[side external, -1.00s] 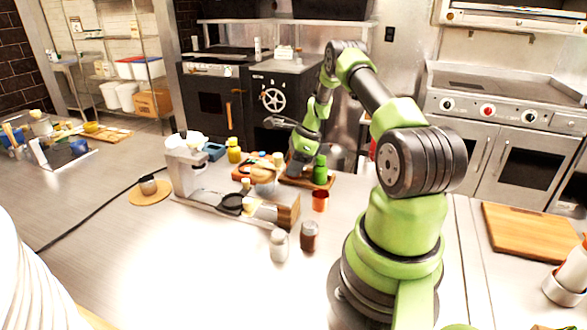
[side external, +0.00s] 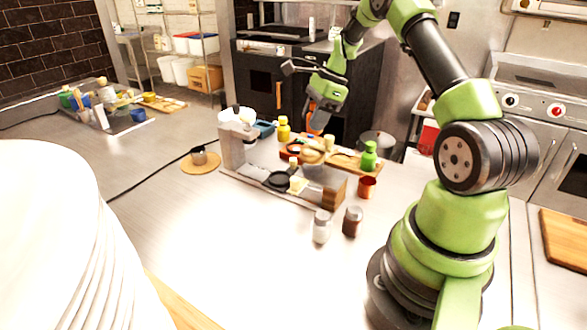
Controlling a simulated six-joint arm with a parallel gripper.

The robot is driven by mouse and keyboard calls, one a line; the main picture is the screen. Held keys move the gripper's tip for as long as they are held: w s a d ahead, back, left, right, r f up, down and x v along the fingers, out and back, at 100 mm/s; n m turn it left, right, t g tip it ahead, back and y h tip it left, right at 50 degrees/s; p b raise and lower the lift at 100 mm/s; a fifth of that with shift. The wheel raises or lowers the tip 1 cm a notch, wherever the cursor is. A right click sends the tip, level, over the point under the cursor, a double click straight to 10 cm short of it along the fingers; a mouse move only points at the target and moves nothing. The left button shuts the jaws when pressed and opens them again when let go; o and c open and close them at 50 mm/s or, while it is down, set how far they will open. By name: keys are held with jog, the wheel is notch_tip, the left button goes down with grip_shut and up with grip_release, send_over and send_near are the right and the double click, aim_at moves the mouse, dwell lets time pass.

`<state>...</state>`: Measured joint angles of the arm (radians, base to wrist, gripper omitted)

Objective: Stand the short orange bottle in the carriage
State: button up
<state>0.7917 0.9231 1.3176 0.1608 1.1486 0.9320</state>
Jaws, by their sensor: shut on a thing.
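My gripper (side external: 316,114) is raised above the back of the counter, tilted downward. It is shut on the short orange bottle (side external: 319,121), which hangs clear above the wooden boards. The fingers hide part of the bottle. A long, low grey unit with a wooden end block (side external: 334,193) stands on the counter, below and in front of my gripper, with a pale upright (side external: 232,150) at its left end. A black round pan and small pale items sit along it. I cannot tell clearly which part of this unit is the carriage.
A green bottle (side external: 369,157) stands on a board at the right. A yellow bottle (side external: 284,129) stands behind the unit.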

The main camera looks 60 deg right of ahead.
aim_at(274, 183)
jog(key=w+a+n+g+y, duration=0.15)
jog(key=w+a+n, duration=0.3)
jog(key=a, duration=0.55)
jog(key=shift+n+h, duration=0.25)
jog(key=f, duration=0.6)
jog(key=s+f, duration=0.1)
jog(key=f, duration=0.2)
jog(key=shift+f, duration=0.25)
jog(key=shift+f, duration=0.15)
jog(key=o, duration=0.8)
jog(key=shift+c, duration=0.2)
